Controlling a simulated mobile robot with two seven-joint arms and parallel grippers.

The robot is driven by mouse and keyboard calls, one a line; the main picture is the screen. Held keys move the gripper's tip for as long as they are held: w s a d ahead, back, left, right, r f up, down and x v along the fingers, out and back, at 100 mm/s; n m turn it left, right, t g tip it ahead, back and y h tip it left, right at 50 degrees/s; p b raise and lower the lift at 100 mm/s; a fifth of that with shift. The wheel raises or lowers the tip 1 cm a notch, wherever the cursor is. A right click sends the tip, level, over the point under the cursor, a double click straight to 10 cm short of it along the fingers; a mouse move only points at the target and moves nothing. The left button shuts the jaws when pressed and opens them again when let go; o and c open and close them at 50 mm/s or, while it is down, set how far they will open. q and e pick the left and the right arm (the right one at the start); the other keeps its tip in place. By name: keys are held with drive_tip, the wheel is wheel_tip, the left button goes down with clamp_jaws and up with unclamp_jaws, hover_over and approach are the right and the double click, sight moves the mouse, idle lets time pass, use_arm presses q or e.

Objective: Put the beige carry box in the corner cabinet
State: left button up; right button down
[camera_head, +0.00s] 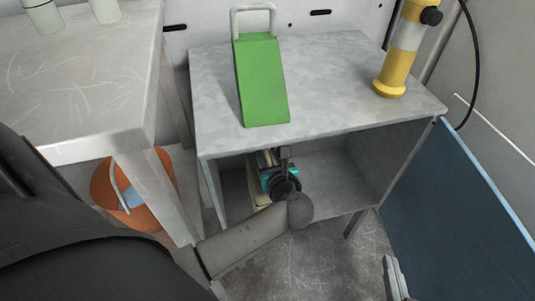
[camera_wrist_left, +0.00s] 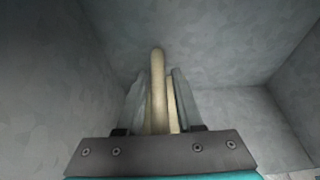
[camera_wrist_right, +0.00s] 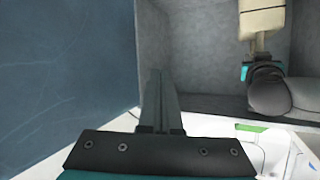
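The corner cabinet (camera_head: 213,150) is a grey open-fronted metal cabinet with a flat top. The beige carry box (camera_head: 256,194) is inside its left part, mostly hidden by my left arm and gripper. My left gripper (camera_head: 268,160) is inside the opening at the box. In the left wrist view, its fingers (camera_wrist_left: 157,95) stand on both sides of the box's beige handle (camera_wrist_left: 157,85); whether they press on it is unclear. The box also shows at the top of the right wrist view (camera_wrist_right: 262,20). My right gripper (camera_wrist_right: 162,100) looks shut and empty, outside the cabinet.
A green box (camera_head: 261,85) with a pale handle and a yellow cylinder (camera_head: 398,65) stand on the cabinet top. A table (camera_head: 85,75) is at left, with an orange bucket (camera_head: 105,188) below. A blue panel (camera_head: 460,220) borders the right. The cabinet's right interior is clear.

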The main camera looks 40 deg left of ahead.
use_arm(q)
drive_tip(key=shift+o, duration=1.1)
drive_tip(key=shift+r, duration=0.15)
